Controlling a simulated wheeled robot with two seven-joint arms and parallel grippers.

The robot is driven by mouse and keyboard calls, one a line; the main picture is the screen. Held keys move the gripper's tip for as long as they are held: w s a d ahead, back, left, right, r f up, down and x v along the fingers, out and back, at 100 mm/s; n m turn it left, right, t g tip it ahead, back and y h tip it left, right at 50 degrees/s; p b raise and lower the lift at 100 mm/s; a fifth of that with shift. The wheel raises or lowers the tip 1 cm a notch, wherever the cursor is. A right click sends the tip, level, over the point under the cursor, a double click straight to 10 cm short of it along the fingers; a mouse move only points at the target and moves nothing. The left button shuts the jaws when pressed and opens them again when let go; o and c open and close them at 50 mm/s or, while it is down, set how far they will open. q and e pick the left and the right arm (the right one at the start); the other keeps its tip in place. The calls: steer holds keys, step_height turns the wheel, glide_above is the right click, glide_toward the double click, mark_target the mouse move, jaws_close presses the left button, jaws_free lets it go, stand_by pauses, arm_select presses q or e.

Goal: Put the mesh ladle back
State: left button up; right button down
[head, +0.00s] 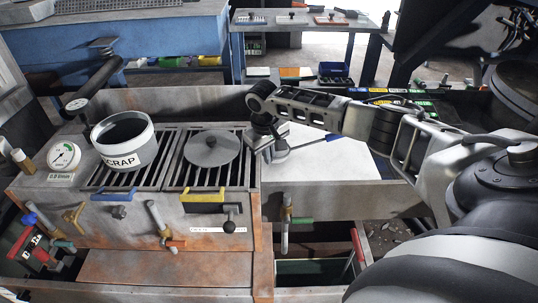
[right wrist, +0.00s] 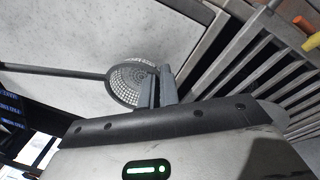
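The mesh ladle (right wrist: 132,82) lies on a pale flat surface (head: 335,158). In the right wrist view its round perforated bowl is close to my fingers, and its dark handle runs off to the left. In the head view its thin handle (head: 312,143) with a blue part points right from under my gripper; the bowl is mostly hidden there. My right gripper (head: 270,147) is over the bowl end. In the right wrist view its fingers (right wrist: 158,88) stand close together at the bowl's edge; whether they pinch it is unclear. My left gripper is not in view.
A white SCRAP bucket (head: 128,148) stands on the left grate, and a grey round lid (head: 212,148) lies on the right grate (head: 245,170). A gauge (head: 64,157) is at far left. Levers line the front. An open drawer (head: 315,265) is below.

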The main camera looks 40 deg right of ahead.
steer(key=c, duration=1.6)
jaws_free()
steer(key=shift+f, duration=0.1)
steer(key=shift+c, duration=0.2)
step_height(320, 180, up, 12)
steer(key=a+p, duration=0.1)
steer(key=shift+s+a, duration=0.2)
steer(key=shift+a, duration=0.1)
